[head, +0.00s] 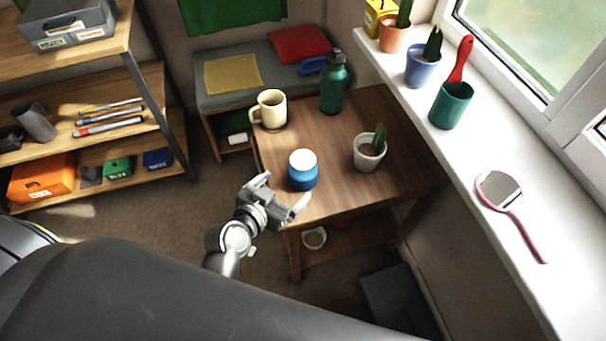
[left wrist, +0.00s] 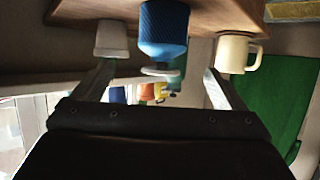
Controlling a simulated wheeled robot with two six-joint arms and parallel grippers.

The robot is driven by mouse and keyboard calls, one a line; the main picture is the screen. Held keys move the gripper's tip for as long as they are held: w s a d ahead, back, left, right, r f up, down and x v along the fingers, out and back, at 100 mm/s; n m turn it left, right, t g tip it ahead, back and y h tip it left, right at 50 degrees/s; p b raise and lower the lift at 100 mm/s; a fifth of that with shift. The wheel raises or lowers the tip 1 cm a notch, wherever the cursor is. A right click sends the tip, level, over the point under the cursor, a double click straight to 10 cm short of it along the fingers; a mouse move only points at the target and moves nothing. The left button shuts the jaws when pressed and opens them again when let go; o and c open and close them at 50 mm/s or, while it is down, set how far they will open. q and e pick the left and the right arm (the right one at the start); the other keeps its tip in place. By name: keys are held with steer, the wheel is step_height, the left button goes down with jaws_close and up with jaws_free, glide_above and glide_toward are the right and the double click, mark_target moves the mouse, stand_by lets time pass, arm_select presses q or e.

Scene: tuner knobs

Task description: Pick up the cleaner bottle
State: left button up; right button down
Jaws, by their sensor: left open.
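No bottle here is clearly marked as cleaner. A blue ribbed container with a white lid (head: 303,171) stands upright on the near part of the wooden table (head: 222,18). It also shows in the left wrist view (left wrist: 164,25), upside down between the fingers. A dark green bottle with a black cap (head: 333,88) stands farther back on the table, and is mostly hidden behind the blue container in the left wrist view. My left gripper (head: 283,190) is open and empty at the table's near left edge, just short of the blue container. My right gripper is not in view.
A cream mug (head: 271,108) stands back left on the table, and a potted cactus (head: 369,154) stands right of the blue container. A windowsill (head: 450,165) with pots and a pink hand mirror (head: 500,190) runs along the right. A shelf unit (head: 150,75) is at left.

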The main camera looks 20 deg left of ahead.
mark_target(298, 173)
arm_select(q)
steer(key=b+x, duration=0.1)
steer(key=x, duration=0.3)
steer(key=shift+w+f, duration=0.2)
steer(key=shift+w, duration=0.1)
steer(key=shift+w+d+f+b, duration=0.15)
steer(key=shift+w+b, duration=0.15)
steer(key=shift+w, duration=0.15)
steer(key=b+x, duration=0.2)
steer(key=x, duration=0.2)
steer(key=shift+w, duration=0.1)
steer(key=shift+w+f+b, duration=0.15)
steer(key=shift+w+b, duration=0.3)
steer(key=shift+w, duration=0.05)
steer(key=shift+c, duration=0.3)
steer(key=c, duration=1.2)
